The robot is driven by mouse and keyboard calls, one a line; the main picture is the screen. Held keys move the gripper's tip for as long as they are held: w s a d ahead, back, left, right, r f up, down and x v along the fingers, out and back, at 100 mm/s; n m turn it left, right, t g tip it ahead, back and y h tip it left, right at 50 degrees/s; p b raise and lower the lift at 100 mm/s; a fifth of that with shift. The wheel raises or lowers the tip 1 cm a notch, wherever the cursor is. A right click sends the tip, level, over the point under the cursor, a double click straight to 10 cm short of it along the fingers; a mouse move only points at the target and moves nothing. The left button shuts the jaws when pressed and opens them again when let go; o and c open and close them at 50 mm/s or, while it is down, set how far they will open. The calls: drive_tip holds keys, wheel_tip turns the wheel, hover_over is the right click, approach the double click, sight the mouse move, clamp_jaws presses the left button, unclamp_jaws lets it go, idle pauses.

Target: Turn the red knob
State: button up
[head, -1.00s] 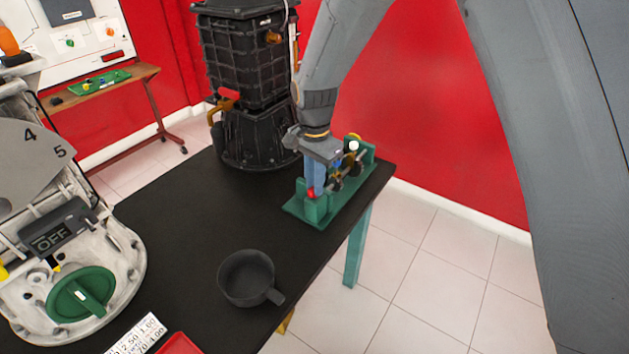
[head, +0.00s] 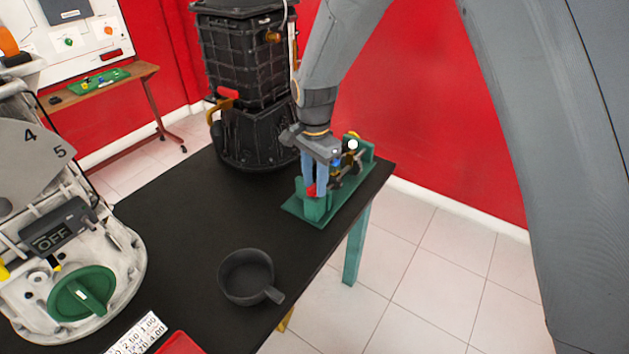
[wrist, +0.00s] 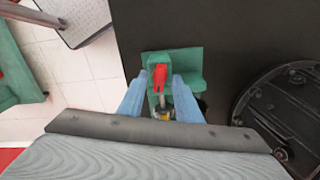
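The red knob (head: 311,190) sits at the near end of a green fixture (head: 318,212) at the table's right side. In the wrist view the red knob (wrist: 159,75) shows between the two blue fingers of my gripper (wrist: 158,88). In the head view my gripper (head: 314,186) points down over the fixture with its fingers around the knob. The fingers stand apart, with a gap seen on each side of the knob in the wrist view. Part of the knob is hidden behind a finger in the head view.
The black table (head: 190,230) holds a dark pan (head: 247,277) near its front edge. A tall black engine block (head: 245,90) stands behind, left of my arm. A white panel with a green knob (head: 82,293) is at the left. The table's middle is clear.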

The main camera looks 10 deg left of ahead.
sight(315, 185)
drive_tip(key=shift+r+b, duration=1.05)
drive_tip(key=shift+r, duration=2.85)
drive_tip(key=s+d+n, duration=0.2)
drive_tip(key=d, duration=0.8)
drive_tip(key=s+d+n, duration=0.1)
drive_tip(key=s+d, duration=0.1)
drive_tip(key=d, duration=0.7)
drive_tip(key=s+d+f+n+t, duration=0.1)
drive_tip(key=s+d+n, duration=0.3)
drive_tip(key=s+d, duration=0.7)
drive_tip(key=shift+s+d, duration=0.4)
drive_tip(key=shift+d, duration=0.85)
